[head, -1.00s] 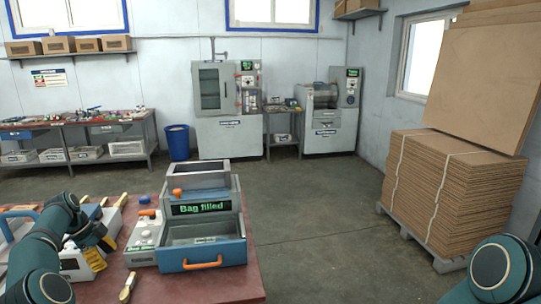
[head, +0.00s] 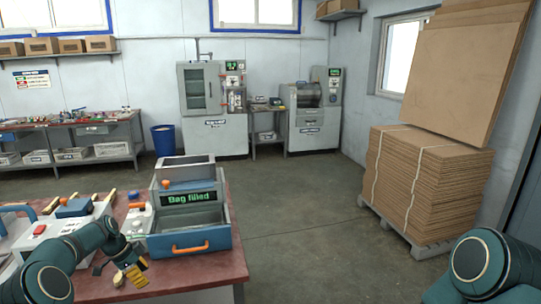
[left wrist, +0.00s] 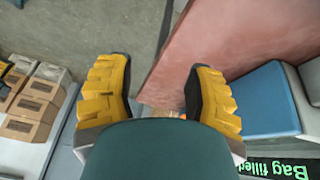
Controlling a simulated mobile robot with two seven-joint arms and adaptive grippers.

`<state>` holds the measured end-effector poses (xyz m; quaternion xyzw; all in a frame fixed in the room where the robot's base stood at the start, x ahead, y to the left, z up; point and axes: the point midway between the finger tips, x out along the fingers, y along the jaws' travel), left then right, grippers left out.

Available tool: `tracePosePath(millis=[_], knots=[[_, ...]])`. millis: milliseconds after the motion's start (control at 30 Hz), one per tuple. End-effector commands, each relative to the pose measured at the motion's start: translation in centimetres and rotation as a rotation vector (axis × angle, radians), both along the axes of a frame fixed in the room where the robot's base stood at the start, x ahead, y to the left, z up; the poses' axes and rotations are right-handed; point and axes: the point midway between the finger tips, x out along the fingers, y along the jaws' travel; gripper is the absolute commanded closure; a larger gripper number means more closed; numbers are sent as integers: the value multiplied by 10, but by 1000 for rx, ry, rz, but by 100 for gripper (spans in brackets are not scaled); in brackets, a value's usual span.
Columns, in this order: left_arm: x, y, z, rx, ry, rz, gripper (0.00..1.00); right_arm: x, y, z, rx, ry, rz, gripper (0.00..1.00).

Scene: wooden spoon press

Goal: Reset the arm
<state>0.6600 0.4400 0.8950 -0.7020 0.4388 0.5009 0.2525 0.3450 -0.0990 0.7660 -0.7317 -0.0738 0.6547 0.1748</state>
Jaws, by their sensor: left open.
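My left gripper (head: 132,277) is in the head view, over the front part of the red table (head: 190,277), left of and in front of the bagging machine. In the left wrist view its two yellow fingers (left wrist: 160,82) are wide apart with nothing held between them. The machine's blue tray (head: 190,241) has an orange handle, and its display (head: 188,198) reads "Bag filled". The display also shows at the lower right of the left wrist view (left wrist: 275,170). My right arm shows at the lower right of the head view; its gripper is out of view.
A white box with a red button (head: 45,238) and wooden pieces are on the table's left. Cardboard boxes (left wrist: 38,105) show at the left of the wrist view. A pallet of cardboard sheets (head: 425,185) stands right. The floor between is clear.

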Motion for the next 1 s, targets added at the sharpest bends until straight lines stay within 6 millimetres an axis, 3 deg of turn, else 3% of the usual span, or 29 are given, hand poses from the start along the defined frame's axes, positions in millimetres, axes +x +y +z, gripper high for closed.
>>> tracePosePath(millis=[33, 167, 367, 567, 700, 833, 1000], knots=[[1, -26, -14, -9, 20, 27, 47, 0, 0, 0, 0, 0, 0, 53], [-3, -88, -49, -26, 63, 143, 47, 0, 0, 0, 0, 0, 0, 53], [-38, -179, -94, -57, 138, 339, 47, 0, 0, 0, 0, 0, 0, 53], [-102, -254, -126, -84, 220, 551, 47, 0, 0, 0, 0, 0, 0, 53], [-160, -294, -138, -99, 280, 709, 47, 0, 0, 0, 0, 0, 0, 53], [-220, -320, -141, -108, 332, 854, 47, 0, 0, 0, 0, 0, -1, 53], [-282, -336, -136, -116, 378, 1015, 47, 0, 0, 0, 0, 0, 0, 53]])
